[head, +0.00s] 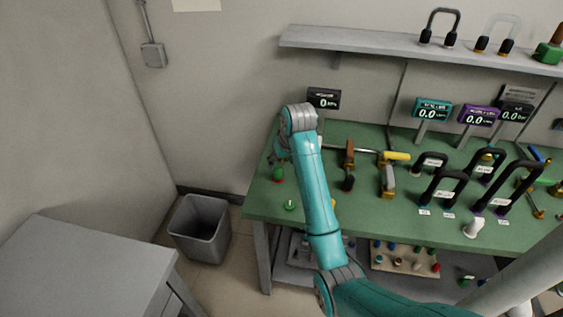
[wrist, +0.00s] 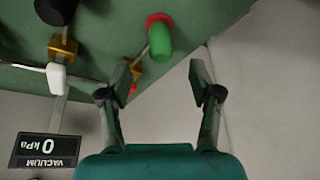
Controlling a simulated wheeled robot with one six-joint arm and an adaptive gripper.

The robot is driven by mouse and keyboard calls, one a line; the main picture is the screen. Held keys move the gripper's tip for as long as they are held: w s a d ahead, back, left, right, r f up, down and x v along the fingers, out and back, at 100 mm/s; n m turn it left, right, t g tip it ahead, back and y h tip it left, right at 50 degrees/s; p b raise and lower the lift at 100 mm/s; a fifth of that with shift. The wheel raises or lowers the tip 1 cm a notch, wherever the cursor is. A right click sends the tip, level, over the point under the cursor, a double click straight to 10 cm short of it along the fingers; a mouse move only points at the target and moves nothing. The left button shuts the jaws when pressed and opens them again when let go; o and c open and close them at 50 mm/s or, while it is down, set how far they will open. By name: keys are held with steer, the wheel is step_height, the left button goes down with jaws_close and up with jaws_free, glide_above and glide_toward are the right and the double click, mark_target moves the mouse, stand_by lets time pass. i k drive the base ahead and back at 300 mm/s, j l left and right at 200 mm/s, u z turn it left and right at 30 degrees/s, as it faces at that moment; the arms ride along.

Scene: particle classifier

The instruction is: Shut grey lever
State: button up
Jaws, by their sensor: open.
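In the wrist view a pale grey lever handle (wrist: 57,78) sits on a brass valve body (wrist: 62,46), left of my gripper and clear of it. In the head view another grey handle (head: 388,182) stands on a brass valve at the bench middle. I cannot tell which is the grey lever meant. My gripper (wrist: 162,76) is open and empty, its fingers spread over the bench edge. In the head view my gripper (head: 279,156) hangs over the bench's left end, and my arm hides part of the bench behind it.
A green knob with a red collar (wrist: 160,38) is just beyond my fingers. A vacuum display (head: 323,99) reads 0 kPa. A bin (head: 200,228) stands left.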

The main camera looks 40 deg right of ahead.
mark_target(391, 184)
steer(key=k, duration=1)
